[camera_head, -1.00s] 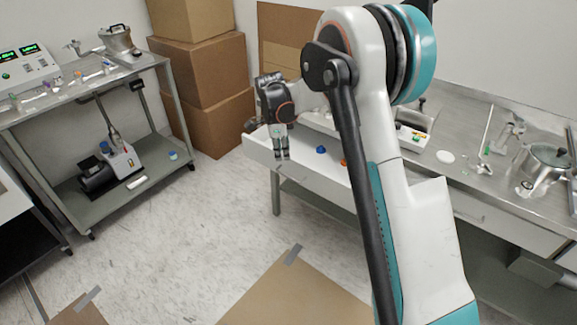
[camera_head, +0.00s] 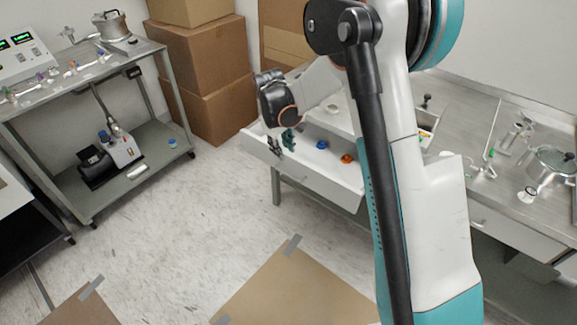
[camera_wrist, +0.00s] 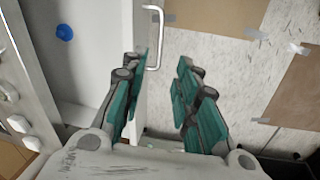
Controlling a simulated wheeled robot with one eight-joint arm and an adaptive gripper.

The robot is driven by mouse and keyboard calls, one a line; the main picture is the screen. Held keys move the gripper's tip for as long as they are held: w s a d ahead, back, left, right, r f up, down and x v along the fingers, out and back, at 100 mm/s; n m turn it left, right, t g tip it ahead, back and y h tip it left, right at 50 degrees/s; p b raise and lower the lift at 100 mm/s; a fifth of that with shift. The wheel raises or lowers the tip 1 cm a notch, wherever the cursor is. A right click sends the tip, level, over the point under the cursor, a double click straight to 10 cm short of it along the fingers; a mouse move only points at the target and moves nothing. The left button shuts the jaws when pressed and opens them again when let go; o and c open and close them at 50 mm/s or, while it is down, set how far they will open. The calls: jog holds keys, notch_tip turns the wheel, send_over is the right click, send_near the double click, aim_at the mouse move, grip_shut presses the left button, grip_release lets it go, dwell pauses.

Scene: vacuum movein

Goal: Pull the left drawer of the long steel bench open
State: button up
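The left drawer (camera_head: 318,168) of the long steel bench (camera_head: 478,195) stands pulled out, with its white interior showing. A blue item (camera_head: 321,144) and an orange item (camera_head: 346,158) lie inside. My gripper (camera_head: 281,144) is at the drawer's front, toward its left end. In the wrist view my gripper (camera_wrist: 165,68) has its fingers spread with nothing between them. The left finger overlaps the drawer's front panel and the right finger is over the floor. The metal bar handle (camera_wrist: 154,38) on the front panel is just beyond the fingertips. Contact with the panel cannot be told.
A grey shelf cart (camera_head: 150,150) with instruments stands at the left. Stacked cardboard boxes (camera_head: 208,85) are behind it. A flat cardboard sheet (camera_head: 290,290) lies on the floor in front. A steel pot (camera_head: 552,165) stands on the bench. The floor between cart and drawer is clear.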

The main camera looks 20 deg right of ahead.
jog(key=n, duration=0.2)
jog(key=b, duration=0.4)
send_near(288, 175)
jog(key=f, duration=0.2)
jog(key=d+f, duration=0.1)
jog(key=f, duration=0.2)
jog(key=w+f, duration=0.1)
jog(key=f, duration=0.1)
jog(key=shift+d+f, duration=0.2)
jog(key=shift+c, duration=0.3)
grip_shut()
